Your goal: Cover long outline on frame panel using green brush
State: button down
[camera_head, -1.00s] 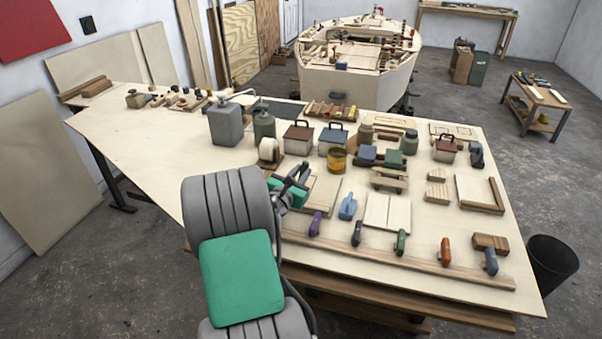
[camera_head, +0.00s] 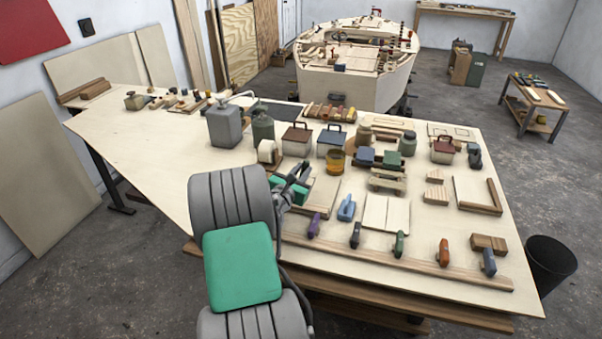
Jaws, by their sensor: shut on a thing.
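My gripper (camera_head: 296,181) is above the left part of the workbench, over a pale board (camera_head: 325,198). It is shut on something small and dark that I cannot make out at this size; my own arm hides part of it. A green-handled tool (camera_head: 400,244), possibly the green brush, is in the row along the bench's front strip, apart from my gripper. A pale panel (camera_head: 452,130) with outlines drawn on it lies at the back right of the bench. I cannot tell which board is the frame panel.
Purple (camera_head: 314,225), black (camera_head: 355,235), orange (camera_head: 444,252) and blue (camera_head: 489,262) handled tools share the front row. Tins, jugs (camera_head: 224,126) and an amber jar (camera_head: 336,161) stand behind my gripper. The bench's left part is mostly clear. A black bin (camera_head: 550,262) stands right.

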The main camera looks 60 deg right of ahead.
jog(key=shift+w+d+f, duration=0.1)
jog(key=shift+d+f, duration=0.1)
jog(key=shift+d, duration=0.45)
jog(key=shift+w+d+f, duration=0.1)
jog(key=shift+d+f, duration=0.05)
jog(key=shift+d, duration=0.5)
jog(key=shift+d+f, duration=0.2)
jog(key=shift+d, duration=0.45)
jog(key=shift+w+d+r+p, duration=0.1)
jog(key=shift+w+d+p, duration=0.1)
jog(key=shift+d, duration=0.75)
jog(key=shift+w+d+p, duration=0.15)
jog(key=shift+w+d, duration=0.05)
jog(key=shift+d, duration=0.75)
jog(key=shift+s+a+r+p, duration=0.1)
jog(key=shift+s+a+p, duration=0.1)
jog(key=shift+a, duration=0.8)
jog(key=shift+s+a+r+p, duration=0.1)
jog(key=shift+a+r+p, duration=0.1)
jog(key=shift+a, duration=0.8)
jog(key=shift+s+a+r+p, duration=0.1)
jog(key=shift+s+a+p, duration=0.1)
jog(key=shift+a, duration=0.8)
jog(key=shift+s+a+f, duration=0.1)
jog(key=shift+s+a, duration=0.05)
jog(key=shift+a, duration=0.85)
jog(key=shift+s+a+f, duration=0.1)
jog(key=shift+a, duration=0.9)
jog(key=shift+r, duration=0.1)
